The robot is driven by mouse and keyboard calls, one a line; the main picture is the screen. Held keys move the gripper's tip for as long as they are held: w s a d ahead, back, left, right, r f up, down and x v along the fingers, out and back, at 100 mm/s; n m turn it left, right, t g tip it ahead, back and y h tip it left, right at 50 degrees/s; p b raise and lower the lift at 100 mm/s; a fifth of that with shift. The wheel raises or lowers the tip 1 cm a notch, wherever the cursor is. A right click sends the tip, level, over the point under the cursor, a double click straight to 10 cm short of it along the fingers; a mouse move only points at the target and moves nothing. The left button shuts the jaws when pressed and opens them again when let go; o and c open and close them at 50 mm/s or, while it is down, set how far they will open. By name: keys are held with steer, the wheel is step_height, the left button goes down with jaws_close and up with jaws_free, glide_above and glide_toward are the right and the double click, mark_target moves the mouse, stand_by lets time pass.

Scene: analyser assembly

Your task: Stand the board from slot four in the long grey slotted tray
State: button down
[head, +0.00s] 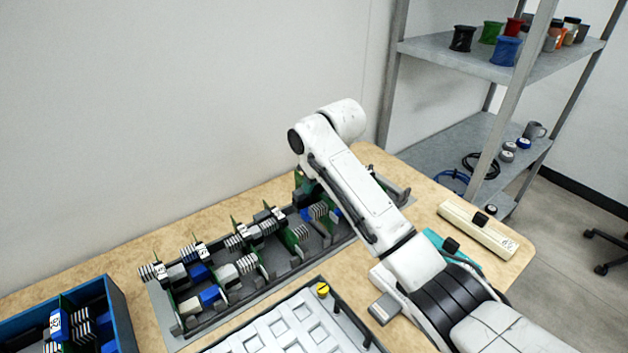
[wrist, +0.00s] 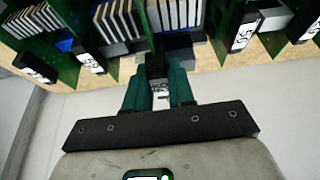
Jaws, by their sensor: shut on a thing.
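The long grey slotted tray (head: 160,318) lies along the back of the bench in the head view. Several green boards with grey fins and blue or grey blocks stand in it. My gripper (wrist: 160,76) shows in the wrist view with teal fingers shut on the dark tab of a board (wrist: 156,60). In the head view my arm reaches over the tray's far right part and hides my gripper and most of the held board. In the wrist view other green boards with white number labels (wrist: 243,34) stand close on both sides. I cannot tell whether the held board is seated.
A blue crate (head: 122,318) with more labelled boards stands at the front left. A white gridded tray (head: 285,330) with a yellow-topped knob (head: 322,289) lies in front. A cream case (head: 478,230) and a teal item (head: 455,250) lie right of my arm. A shelf stands behind.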

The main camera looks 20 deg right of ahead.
mark_target(314, 198)
steer(key=shift+f, duration=0.7)
stand_by(0.3)
steer(key=shift+f, duration=0.55)
stand_by(0.4)
steer(key=shift+f+b, duration=0.35)
steer(key=shift+f, duration=0.9)
stand_by(0.5)
steer(key=c, duration=0.9)
jaws_free()
steer(key=shift+o, duration=0.7)
